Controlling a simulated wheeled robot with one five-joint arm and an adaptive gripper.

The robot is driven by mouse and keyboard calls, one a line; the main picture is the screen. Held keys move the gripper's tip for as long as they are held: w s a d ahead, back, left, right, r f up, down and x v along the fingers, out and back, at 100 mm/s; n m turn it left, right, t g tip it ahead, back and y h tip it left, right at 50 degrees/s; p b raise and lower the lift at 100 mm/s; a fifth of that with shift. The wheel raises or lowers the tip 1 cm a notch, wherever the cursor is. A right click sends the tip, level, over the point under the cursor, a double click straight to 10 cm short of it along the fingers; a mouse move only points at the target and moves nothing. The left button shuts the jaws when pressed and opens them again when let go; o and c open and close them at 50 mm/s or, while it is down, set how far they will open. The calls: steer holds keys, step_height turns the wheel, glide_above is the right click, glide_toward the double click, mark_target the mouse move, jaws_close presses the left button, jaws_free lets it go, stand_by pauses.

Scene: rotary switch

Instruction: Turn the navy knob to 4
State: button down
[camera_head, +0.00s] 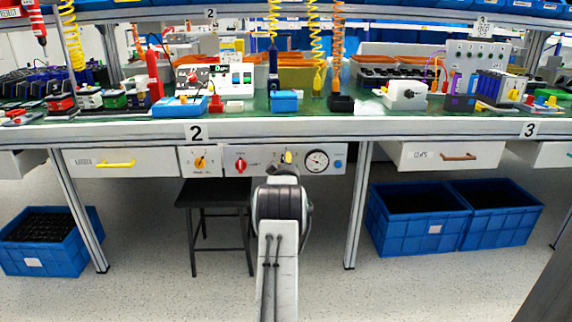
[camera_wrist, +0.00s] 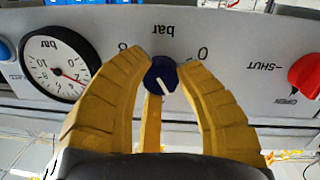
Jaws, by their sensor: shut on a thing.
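The navy knob (camera_wrist: 161,74) shows in the wrist view on a pale panel, with a white pointer line running toward the lower right. This view is upside down: "0" is printed to the knob's right, "8" to its left, and "bar" above it. My gripper (camera_wrist: 165,66) has its yellow fingers closed around the knob, one on each side and one below. In the head view, my gripper (camera_head: 287,157) reaches the panel under the bench and hides the knob.
A round bar gauge (camera_wrist: 58,62) with a red needle sits left of the knob in the wrist view. A red OPEN/SHUT knob (camera_wrist: 306,76) is to the right. In the head view, a dark stool (camera_head: 213,194) stands left of my arm and blue crates (camera_head: 418,222) stand right.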

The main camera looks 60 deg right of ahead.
steer(key=shift+f+m, duration=0.15)
steer(key=shift+m, duration=1.05)
steer(key=c, duration=0.8)
jaws_free()
steer(key=shift+w, duration=0.1)
steer(key=shift+c, duration=0.2)
steer(key=shift+a, duration=0.1)
steer(key=v, duration=1.1)
steer(key=shift+s+a+r, duration=0.2)
steer(key=shift+a+r, duration=0.05)
steer(key=shift+a, duration=0.1)
